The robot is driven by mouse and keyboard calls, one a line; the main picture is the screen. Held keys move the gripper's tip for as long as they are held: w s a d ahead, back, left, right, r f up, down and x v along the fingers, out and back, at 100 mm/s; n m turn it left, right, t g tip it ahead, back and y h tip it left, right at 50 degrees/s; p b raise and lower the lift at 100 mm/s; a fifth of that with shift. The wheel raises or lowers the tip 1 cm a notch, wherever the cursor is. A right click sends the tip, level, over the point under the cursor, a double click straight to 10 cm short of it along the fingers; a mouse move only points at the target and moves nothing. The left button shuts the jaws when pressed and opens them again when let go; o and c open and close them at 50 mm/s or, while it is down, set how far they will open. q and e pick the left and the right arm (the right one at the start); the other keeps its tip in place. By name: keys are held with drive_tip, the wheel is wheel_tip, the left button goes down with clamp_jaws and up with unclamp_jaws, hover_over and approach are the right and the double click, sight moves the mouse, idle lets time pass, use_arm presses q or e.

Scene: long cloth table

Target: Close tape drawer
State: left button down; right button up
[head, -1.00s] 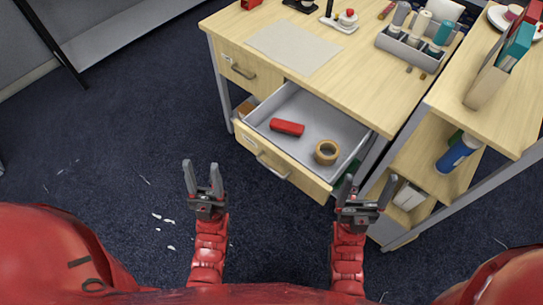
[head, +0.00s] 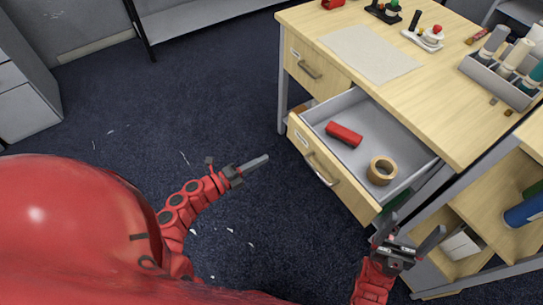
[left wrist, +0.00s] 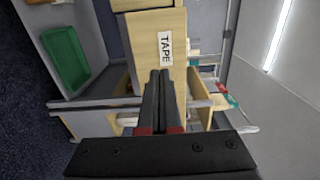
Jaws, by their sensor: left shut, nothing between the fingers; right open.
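The tape drawer (head: 335,175) is pulled open from the desk, below a shut drawer. It holds a roll of brown tape (head: 381,171) and a red object (head: 344,134). Its front has a metal handle (head: 321,170). In the left wrist view the drawer front (left wrist: 150,40) carries a "TAPE" label (left wrist: 165,48). My left gripper (head: 266,160) is shut and empty, left of the drawer front and apart from it in the head view. It also shows in the left wrist view (left wrist: 160,75). My right gripper (head: 416,228) is open and empty, below the drawer's right end.
The desk top (head: 440,90) holds a paper sheet (head: 369,53), a bottle caddy (head: 502,80) and stamps. A lower shelf unit (head: 500,205) stands at the right. Open carpet (head: 200,100) lies left of the drawer.

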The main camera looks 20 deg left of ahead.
sight(334, 124)
use_arm(q)
drive_tip(key=p+x, duration=0.2)
drive_tip(key=x, duration=0.9)
drive_tip(key=shift+w+d+r+p, duration=0.1)
drive_tip(key=shift+w+r+p, duration=0.05)
drive_tip(key=shift+p, duration=0.15)
drive_tip(key=shift+w+d, duration=0.4)
drive_tip(key=b+x, duration=0.3)
drive_tip(key=x, duration=0.2)
drive_tip(key=b+x, duration=0.3)
drive_tip(key=x, duration=0.3)
drive_tip(key=f+b+x, duration=0.1)
drive_tip(key=b+x, duration=0.3)
drive_tip(key=x, duration=0.2)
drive_tip(key=shift+w+d, duration=0.15)
drive_tip(key=shift+d, duration=0.05)
drive_tip(key=b+x, duration=1.1)
drive_tip(key=b, duration=0.1)
drive_tip(key=shift+w+d+r, duration=0.15)
drive_tip(key=shift+w, duration=0.2)
drive_tip(key=shift+w+d+r+b, duration=0.2)
drive_tip(key=shift+w+b, duration=0.05)
drive_tip(key=shift+b, duration=0.2)
drive_tip(key=shift+r, duration=0.3)
